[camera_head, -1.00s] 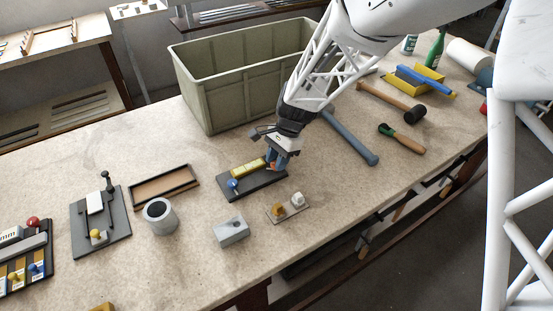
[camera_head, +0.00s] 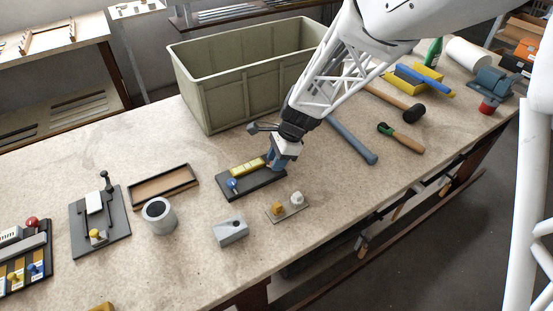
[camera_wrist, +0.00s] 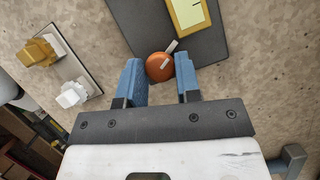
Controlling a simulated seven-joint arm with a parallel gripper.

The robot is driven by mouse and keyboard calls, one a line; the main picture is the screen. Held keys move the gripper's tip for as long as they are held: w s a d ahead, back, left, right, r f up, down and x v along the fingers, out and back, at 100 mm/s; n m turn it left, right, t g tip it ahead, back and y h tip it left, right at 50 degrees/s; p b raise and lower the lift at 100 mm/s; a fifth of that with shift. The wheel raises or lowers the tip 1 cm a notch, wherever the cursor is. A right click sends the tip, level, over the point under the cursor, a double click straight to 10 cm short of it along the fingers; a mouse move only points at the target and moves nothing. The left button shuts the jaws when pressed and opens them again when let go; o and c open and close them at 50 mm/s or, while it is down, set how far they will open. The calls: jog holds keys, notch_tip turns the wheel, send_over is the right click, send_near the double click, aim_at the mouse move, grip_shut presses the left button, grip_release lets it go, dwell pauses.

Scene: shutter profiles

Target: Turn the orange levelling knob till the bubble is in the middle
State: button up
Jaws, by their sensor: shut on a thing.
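The dark levelling plate (camera_head: 262,187) lies on the bench with a yellow level vial (camera_head: 247,168) and a blue knob (camera_head: 233,184) on it. In the wrist view the orange knob (camera_wrist: 159,68), with a pale pointer bar, sits at the plate's edge between my blue fingers. My gripper (camera_wrist: 161,76) is shut on it; in the head view my gripper (camera_head: 276,164) hides most of the knob. The vial's near end shows in the wrist view (camera_wrist: 189,14) with a dark line across it. The bubble is too small to tell.
A small plate with a yellow and a white block (camera_head: 298,198) lies just in front. A grey block (camera_head: 231,231) and a grey cup (camera_head: 159,216) stand to the left. A large green bin (camera_head: 215,95) stands behind; a blue bar (camera_head: 351,140) lies to the right.

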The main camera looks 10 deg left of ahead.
jog(key=o, duration=0.9)
jog(key=v, duration=0.8)
